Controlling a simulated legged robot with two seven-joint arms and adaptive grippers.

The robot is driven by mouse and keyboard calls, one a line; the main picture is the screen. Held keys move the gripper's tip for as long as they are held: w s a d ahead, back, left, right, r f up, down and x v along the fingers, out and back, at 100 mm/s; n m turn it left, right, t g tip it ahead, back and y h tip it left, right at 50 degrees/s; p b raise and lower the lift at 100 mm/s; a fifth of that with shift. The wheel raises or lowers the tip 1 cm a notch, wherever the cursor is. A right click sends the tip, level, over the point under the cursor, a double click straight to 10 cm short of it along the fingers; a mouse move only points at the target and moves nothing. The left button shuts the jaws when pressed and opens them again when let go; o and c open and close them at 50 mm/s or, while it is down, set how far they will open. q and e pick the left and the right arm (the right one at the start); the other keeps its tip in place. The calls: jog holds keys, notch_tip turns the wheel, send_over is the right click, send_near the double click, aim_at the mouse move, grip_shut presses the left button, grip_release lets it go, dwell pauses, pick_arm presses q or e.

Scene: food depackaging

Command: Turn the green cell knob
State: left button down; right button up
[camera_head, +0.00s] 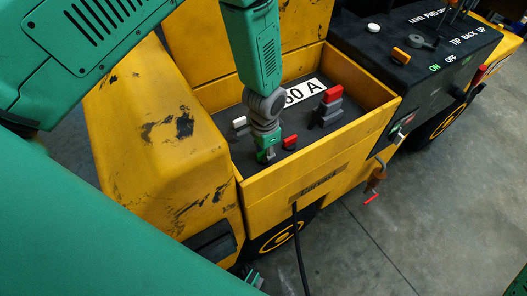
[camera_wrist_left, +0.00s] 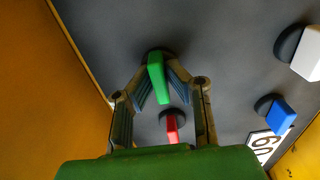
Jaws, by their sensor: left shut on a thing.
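The green knob (camera_wrist_left: 157,80) sits on a round dark base in the grey panel (camera_wrist_left: 235,65) in the left wrist view. My left gripper (camera_head: 266,155) reaches down into the yellow-walled bay in the head view. Its two fingers are closed on the green knob, one on each side. In the head view the gripper largely covers the knob. My right gripper cannot be made out in either view.
A red knob (camera_wrist_left: 172,128), a blue knob (camera_wrist_left: 280,114) and a white knob (camera_wrist_left: 308,55) stand nearby. A larger red-topped lever (camera_head: 331,94) rises beside the "60 A" label (camera_head: 304,90). Yellow bay walls (camera_head: 310,172) surround the panel.

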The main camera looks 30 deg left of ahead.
pick_arm(q)
jog(key=shift+w+d+r, duration=0.15)
jog(key=shift+w+r, duration=0.05)
jog(key=shift+w, duration=0.2)
jog(key=c, duration=1.6)
grip_release()
jog(key=shift+d+f, duration=0.1)
jog(key=shift+s, duration=0.1)
jog(key=shift+r, duration=0.45)
notch_tip(320, 180, up, 11)
